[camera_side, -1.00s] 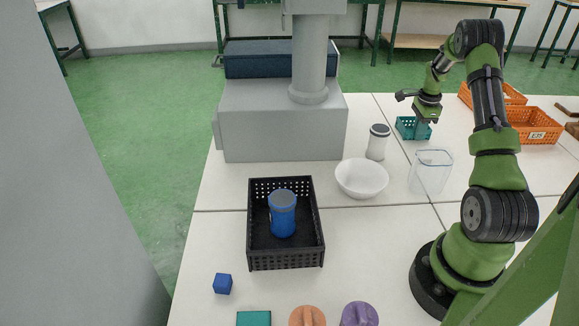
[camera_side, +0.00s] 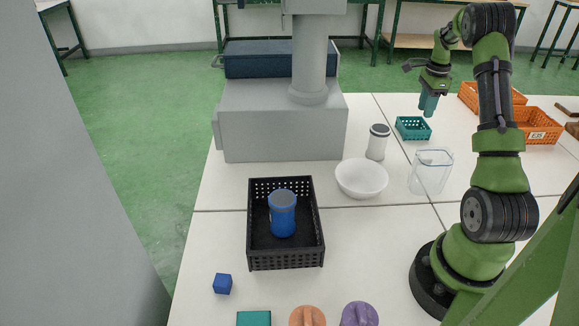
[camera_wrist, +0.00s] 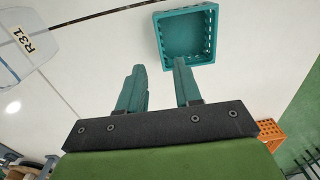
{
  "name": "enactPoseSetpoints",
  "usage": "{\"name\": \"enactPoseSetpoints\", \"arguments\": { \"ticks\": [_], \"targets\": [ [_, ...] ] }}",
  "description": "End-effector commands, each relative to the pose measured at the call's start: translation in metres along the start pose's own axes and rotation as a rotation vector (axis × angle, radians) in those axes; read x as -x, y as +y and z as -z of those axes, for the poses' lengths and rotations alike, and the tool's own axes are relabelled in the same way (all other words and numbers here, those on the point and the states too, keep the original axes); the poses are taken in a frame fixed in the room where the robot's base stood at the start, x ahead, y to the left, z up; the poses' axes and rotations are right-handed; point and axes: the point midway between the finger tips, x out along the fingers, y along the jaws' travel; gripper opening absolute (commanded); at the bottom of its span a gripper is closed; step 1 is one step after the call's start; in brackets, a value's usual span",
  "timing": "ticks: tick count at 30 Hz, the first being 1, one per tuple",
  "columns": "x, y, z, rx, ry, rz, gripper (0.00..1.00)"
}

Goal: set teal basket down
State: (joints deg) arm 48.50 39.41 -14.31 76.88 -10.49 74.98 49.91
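The teal basket (camera_side: 413,128) sits on the white table at the back right, upright and empty as far as I can see. It also shows at the top of the wrist view (camera_wrist: 186,38). My gripper (camera_side: 429,104) is above the table, just above and slightly right of the basket, apart from it. In the wrist view its two teal fingers (camera_wrist: 160,80) stand apart with only bare table between them. The basket lies beyond the fingertips there. The gripper is open and holds nothing.
A white jar (camera_side: 377,142), a clear container (camera_side: 430,171) and a white bowl (camera_side: 361,179) stand nearby. Orange crates (camera_side: 533,124) are to the right. A black crate (camera_side: 285,261) holds a blue canister (camera_side: 282,214). Bare table lies in front of the basket.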

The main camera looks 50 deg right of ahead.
Motion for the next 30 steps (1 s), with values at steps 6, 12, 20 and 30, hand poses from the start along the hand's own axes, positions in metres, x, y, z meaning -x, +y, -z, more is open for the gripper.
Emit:
{"name": "enactPoseSetpoints", "arguments": {
  "ticks": [6,12,20,30],
  "targets": [
    [0.026,0.000,-0.001,0.003,0.000,0.001,0.34],
    [0.063,0.010,-0.052,0.172,-0.031,0.064,0.34],
    [0.139,0.098,-0.199,0.778,-0.101,0.274,0.34],
    [0.168,0.279,-0.295,1.581,-0.109,0.591,0.34]
  ]
}}
